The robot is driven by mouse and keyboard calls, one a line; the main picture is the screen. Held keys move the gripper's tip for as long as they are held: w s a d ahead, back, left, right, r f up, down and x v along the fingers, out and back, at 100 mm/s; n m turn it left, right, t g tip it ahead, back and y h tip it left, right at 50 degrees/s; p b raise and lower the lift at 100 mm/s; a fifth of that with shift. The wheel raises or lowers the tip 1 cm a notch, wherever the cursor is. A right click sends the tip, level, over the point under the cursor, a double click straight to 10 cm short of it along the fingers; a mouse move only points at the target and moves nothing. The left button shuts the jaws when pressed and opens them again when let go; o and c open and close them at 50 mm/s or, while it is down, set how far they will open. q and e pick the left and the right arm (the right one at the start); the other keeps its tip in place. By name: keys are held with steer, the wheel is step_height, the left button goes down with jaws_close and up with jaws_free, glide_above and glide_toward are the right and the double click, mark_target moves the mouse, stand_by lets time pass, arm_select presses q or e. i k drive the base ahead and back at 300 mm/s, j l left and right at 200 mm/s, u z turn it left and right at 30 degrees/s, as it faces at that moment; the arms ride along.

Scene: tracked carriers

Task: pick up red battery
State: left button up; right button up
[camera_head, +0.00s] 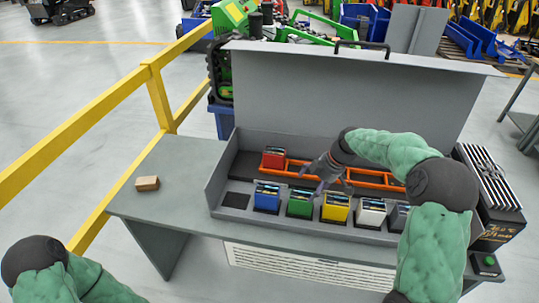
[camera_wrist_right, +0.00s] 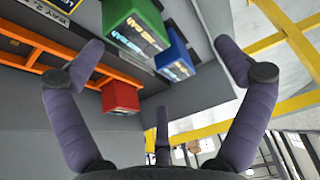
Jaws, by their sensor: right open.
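The red battery (camera_head: 273,158) stands upright at the left end of the orange rail in the grey tray. It also shows in the right wrist view (camera_wrist_right: 120,97), beside the left finger. My right gripper (camera_head: 320,176) is open and empty above the tray, to the right of the red battery and apart from it. In the right wrist view its fingers (camera_wrist_right: 158,45) are spread wide, with the green and blue batteries beyond them. Part of my left arm shows at the bottom left of the head view; its gripper is out of view.
A front row holds a blue (camera_head: 267,196), a green (camera_head: 300,203), a yellow (camera_head: 336,207) and a white battery (camera_head: 370,211). The orange rail (camera_head: 377,177) runs behind them. A raised grey lid (camera_head: 300,95) stands behind the tray. A small brown box (camera_head: 147,184) lies on the left tabletop.

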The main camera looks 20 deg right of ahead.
mark_target(274, 157)
steer(key=i, duration=0.9)
